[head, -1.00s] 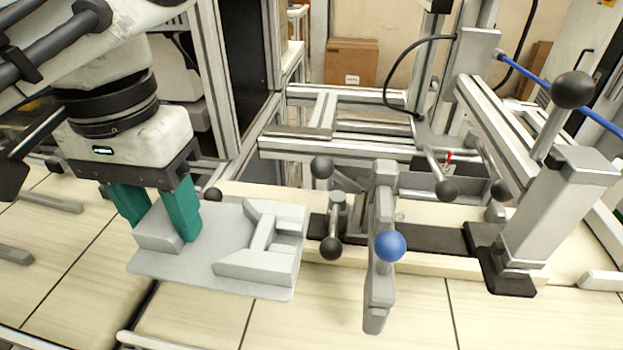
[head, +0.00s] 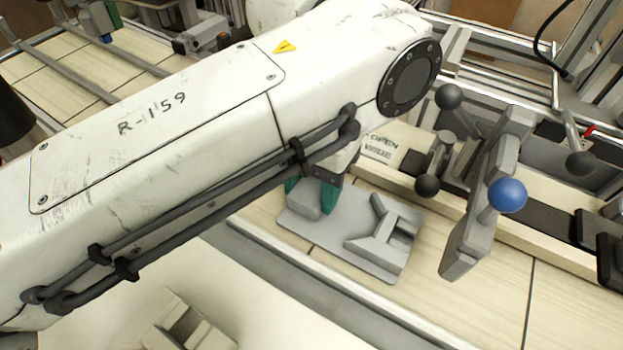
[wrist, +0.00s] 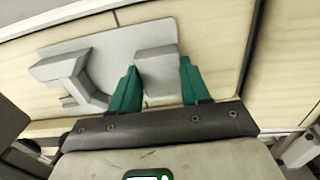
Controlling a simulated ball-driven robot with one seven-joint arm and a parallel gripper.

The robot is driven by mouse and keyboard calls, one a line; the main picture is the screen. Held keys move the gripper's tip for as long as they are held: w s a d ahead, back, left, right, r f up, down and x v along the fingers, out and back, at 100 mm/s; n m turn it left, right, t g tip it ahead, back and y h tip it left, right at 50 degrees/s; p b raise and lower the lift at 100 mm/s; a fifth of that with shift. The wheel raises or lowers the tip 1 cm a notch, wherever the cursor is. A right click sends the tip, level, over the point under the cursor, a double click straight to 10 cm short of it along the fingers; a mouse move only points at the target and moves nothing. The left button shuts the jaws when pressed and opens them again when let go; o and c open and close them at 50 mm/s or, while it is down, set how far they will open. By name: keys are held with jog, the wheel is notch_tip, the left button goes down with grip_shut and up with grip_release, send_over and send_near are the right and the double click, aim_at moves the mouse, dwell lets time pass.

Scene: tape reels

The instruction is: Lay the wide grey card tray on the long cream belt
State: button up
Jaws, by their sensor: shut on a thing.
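The wide grey card tray (head: 335,250) is a flat plate with a raised block at one end and an angular raised frame at the other. It also shows in the wrist view (wrist: 105,42). My gripper (head: 308,196) has its green fingers on either side of the raised block and is shut on it; the fingers also show in the wrist view (wrist: 158,64). The tray looks roughly level over the wood-grained planks; I cannot tell how high. My arm hides part of the gripper. A pale cream surface (head: 120,295), possibly the long cream belt, shows at lower left.
A grey upright bar with a blue ball knob (head: 508,195) stands just right of the tray, with black ball knobs (head: 427,186) near it. A grey rail (head: 300,285) runs between the planks and the pale surface. A small raised fixture (head: 188,325) sits at the bottom.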

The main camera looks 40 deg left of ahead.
jog(key=shift+f, duration=0.1)
jog(key=o, duration=1.2)
notch_tip(320, 180, up, 12)
jog(key=shift+r+p, duration=0.15)
jog(key=shift+p, duration=0.3)
